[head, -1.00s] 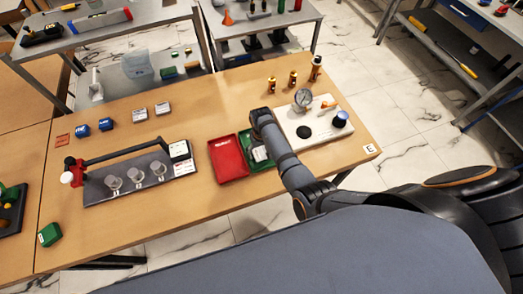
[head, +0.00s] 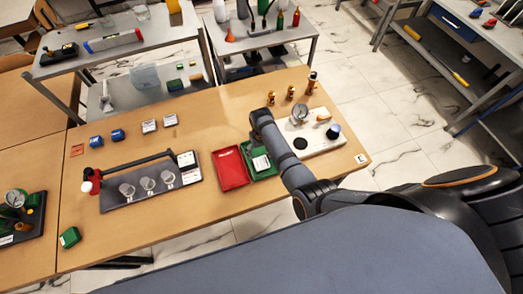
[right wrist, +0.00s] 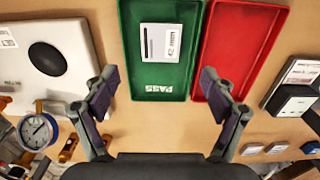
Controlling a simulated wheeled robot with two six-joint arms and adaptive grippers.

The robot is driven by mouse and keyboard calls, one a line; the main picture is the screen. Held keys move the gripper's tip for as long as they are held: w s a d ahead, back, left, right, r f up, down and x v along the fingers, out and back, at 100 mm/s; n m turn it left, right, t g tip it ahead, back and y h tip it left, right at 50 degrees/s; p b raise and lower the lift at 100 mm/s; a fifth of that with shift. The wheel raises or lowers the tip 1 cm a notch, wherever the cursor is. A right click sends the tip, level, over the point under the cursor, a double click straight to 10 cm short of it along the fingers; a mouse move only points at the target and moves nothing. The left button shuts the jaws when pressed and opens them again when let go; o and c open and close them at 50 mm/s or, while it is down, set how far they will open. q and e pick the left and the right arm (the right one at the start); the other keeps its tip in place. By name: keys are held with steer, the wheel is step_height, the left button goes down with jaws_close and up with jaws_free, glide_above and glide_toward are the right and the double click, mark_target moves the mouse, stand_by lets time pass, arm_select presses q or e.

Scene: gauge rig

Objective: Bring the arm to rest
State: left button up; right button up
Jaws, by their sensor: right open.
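My right arm (head: 285,155) reaches over the table beside the green tray; in the head view its link hides the gripper. In the right wrist view my right gripper (right wrist: 158,90) is open, with its two fingers apart and nothing between them. Beyond the fingertips lies the green tray (right wrist: 160,80), marked PASS, holding a white and grey labelled block (right wrist: 159,43). The red tray (right wrist: 240,50) lies beside it and looks empty; it also shows in the head view (head: 230,168). My left gripper is not in view.
A white plate (head: 325,140) with a black disc and a dial gauge (head: 300,114) stands right of the arm. A dark board (head: 150,187) with several clear cups lies left of the trays. Small brass-coloured pieces (head: 290,92) stand at the back edge. The table's front middle is clear.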

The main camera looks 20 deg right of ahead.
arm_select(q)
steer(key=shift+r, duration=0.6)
arm_select(e)
step_height(320, 180, up, 3)
steer(key=shift+f, duration=0.1)
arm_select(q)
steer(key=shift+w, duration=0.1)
